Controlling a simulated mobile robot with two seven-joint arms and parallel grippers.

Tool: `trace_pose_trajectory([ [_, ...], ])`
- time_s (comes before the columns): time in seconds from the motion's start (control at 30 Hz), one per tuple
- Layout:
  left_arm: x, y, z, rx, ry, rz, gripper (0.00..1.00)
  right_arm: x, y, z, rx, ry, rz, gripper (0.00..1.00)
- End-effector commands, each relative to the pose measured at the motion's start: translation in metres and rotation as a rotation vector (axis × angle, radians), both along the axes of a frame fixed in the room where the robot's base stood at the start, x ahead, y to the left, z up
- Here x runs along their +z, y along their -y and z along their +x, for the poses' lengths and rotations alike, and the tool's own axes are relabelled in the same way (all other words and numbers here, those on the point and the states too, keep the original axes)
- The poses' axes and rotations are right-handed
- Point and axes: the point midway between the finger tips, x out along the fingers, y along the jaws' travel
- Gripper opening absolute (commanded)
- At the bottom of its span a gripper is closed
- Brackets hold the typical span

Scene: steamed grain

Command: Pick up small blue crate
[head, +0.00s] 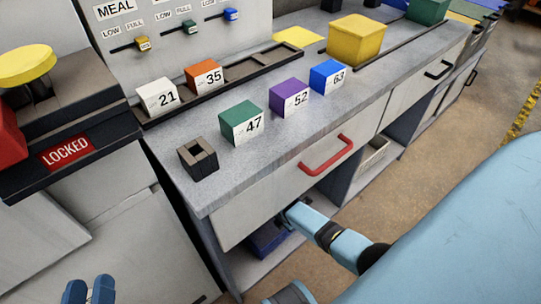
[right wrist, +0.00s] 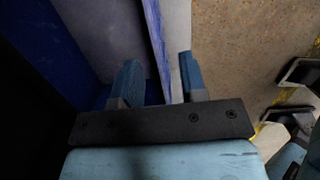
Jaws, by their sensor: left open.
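The small blue crate (head: 268,243) sits on the low shelf under the counter in the head view, partly hidden by my right arm and the counter. In the right wrist view its blue wall (right wrist: 154,35) runs between the fingers of my right gripper (right wrist: 160,82). Those fingers stand apart, the left one on the crate's inner side and the right one outside; I cannot tell whether either touches the wall. In the head view the right fingertips are hidden at the crate. My left gripper (head: 89,288) is open and empty at the bottom left, away from the crate.
The counter (head: 300,135) overhangs the shelf, with a red-handled drawer (head: 327,155) above the crate. Numbered cubes, a small dark holder (head: 198,158) and a yellow box (head: 356,39) stand on top. A pale bin (head: 374,153) is farther right. Floor is free at right.

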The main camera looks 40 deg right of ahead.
Motion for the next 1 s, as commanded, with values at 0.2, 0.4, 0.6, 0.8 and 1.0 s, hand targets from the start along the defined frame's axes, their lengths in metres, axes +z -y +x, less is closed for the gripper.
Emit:
trace_pose_trajectory([
  [0.2,0.027,0.009,-0.003,-0.031,0.131,-0.086,0.43,-0.03,0.004,0.001,-0.001,0.002,0.0,0.39],
  [0.4,0.02,0.011,-0.003,-0.045,0.129,-0.093,0.43,-0.046,0.004,0.003,-0.001,0.002,0.0,0.39],
  [0.6,-0.012,0.014,-0.001,-0.073,0.038,-0.054,0.43,-0.075,0.006,0.006,-0.002,0.002,0.001,0.39],
  [0.8,-0.023,0.016,0.0,-0.086,-0.009,-0.03,0.43,-0.084,0.008,0.006,-0.001,0.003,0.0,0.39],
  [1.0,-0.022,0.016,0.0,-0.087,-0.011,-0.029,0.43,-0.083,0.008,0.006,-0.001,0.003,0.0,0.39],
])
